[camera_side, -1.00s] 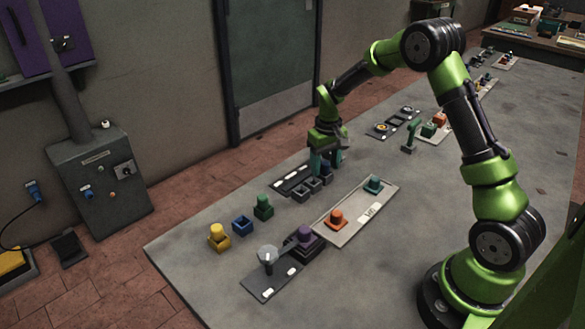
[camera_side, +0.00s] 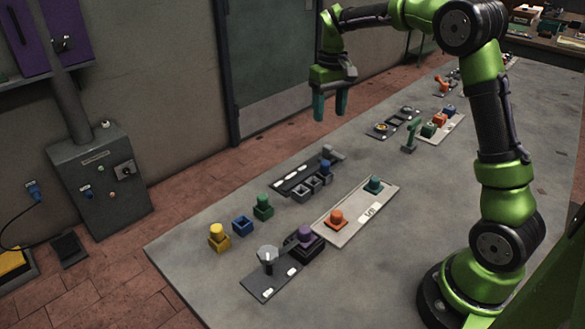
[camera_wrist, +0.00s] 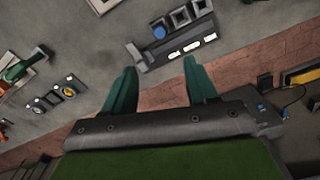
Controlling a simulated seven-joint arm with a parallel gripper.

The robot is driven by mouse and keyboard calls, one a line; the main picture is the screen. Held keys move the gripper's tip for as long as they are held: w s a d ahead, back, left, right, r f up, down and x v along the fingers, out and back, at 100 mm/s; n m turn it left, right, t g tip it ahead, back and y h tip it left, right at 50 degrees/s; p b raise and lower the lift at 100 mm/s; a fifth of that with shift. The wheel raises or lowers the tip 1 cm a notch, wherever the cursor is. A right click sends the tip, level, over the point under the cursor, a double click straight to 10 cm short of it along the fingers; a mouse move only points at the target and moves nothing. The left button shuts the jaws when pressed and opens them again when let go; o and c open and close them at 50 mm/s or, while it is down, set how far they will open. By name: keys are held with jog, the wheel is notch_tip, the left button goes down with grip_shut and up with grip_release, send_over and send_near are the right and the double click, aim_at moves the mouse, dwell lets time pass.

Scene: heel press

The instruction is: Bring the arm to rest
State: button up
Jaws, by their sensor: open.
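My gripper (camera_side: 331,106) is raised well above the table's far edge in the side view, fingers pointing down. Its two teal fingers stand apart with nothing between them, as the wrist view (camera_wrist: 160,85) also shows. My arm reaches up and over from the base at the right. The same plate shows in the wrist view (camera_wrist: 178,50).
The grey table (camera_side: 420,220) holds a pale tray (camera_side: 350,222) with orange (camera_side: 336,218) and teal (camera_side: 374,184) pieces. Purple (camera_side: 305,233), green (camera_side: 263,205), blue (camera_side: 242,226) and yellow (camera_side: 218,236) pieces stand nearer. The air around the gripper is clear.

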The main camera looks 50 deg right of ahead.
jog(key=shift+r, duration=0.1)
dwell(0.3)
jog(key=s+a+r+t+y, duration=0.1)
jog(key=s+a+r+t, duration=0.1)
jog(key=s+a, duration=0.6)
jog(key=s+a+r+t+y, duration=0.1)
jog(key=s+a+t, duration=0.4)
jog(key=s, duration=0.8)
jog(key=a+r, duration=0.1)
jog(key=a, duration=0.2)
jog(key=shift+a, duration=0.15)
jog(key=shift+r, duration=0.1)
